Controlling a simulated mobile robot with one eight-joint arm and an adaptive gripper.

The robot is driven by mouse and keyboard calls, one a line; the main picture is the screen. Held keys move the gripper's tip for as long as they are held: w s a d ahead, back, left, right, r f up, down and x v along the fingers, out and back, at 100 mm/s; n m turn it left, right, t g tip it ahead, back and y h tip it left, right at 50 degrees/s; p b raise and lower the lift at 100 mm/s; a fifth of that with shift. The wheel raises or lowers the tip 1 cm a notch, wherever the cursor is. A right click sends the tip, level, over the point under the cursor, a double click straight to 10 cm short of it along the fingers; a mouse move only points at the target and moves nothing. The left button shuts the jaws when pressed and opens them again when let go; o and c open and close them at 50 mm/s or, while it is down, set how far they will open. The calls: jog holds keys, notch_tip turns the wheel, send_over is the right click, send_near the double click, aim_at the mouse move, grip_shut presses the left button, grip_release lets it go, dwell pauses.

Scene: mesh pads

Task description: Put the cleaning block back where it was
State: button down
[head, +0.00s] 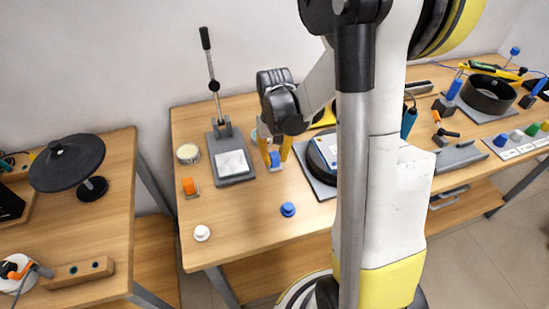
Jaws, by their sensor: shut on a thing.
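My gripper (274,157) points down over the middle table, right of the lever press. Its yellow fingers are shut on a small blue block (275,160), which I take to be the cleaning block. The block is upright, at or just above a small pale pad (276,169); whether it touches the pad is too small to tell. The fingers hide the block's sides. An orange block (188,186) stands on a similar small pad to the left of the press.
The lever press (233,163) stands close left of my gripper. A round tin (188,153), a white knob (202,233) and a blue knob (288,209) are on the table. A dark round device (322,160) lies to the right, partly behind my arm. The table's front middle is mostly clear.

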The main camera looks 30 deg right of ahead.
aim_at(274, 154)
jog(key=shift+f, duration=0.2)
jog(key=c, duration=1.3)
grip_release()
jog(key=shift+r, duration=0.15)
notch_tip(274, 154, up, 12)
jog(key=p, duration=0.5)
jog(key=s+a+r+n+t, duration=0.1)
jog(key=s+a+r+t, duration=0.1)
jog(key=s+a+r, duration=0.1)
jog(key=s+a+r+n+t, duration=0.1)
jog(key=s+a+r+t, duration=0.1)
jog(key=a, duration=0.4)
jog(key=s+a+r+n+t, duration=0.1)
jog(key=s+a+r+t, duration=0.2)
jog(key=s+a+r, duration=0.1)
jog(key=shift+s+a+r, duration=0.15)
jog(key=shift+s+a, duration=0.05)
jog(key=shift+s, duration=0.6)
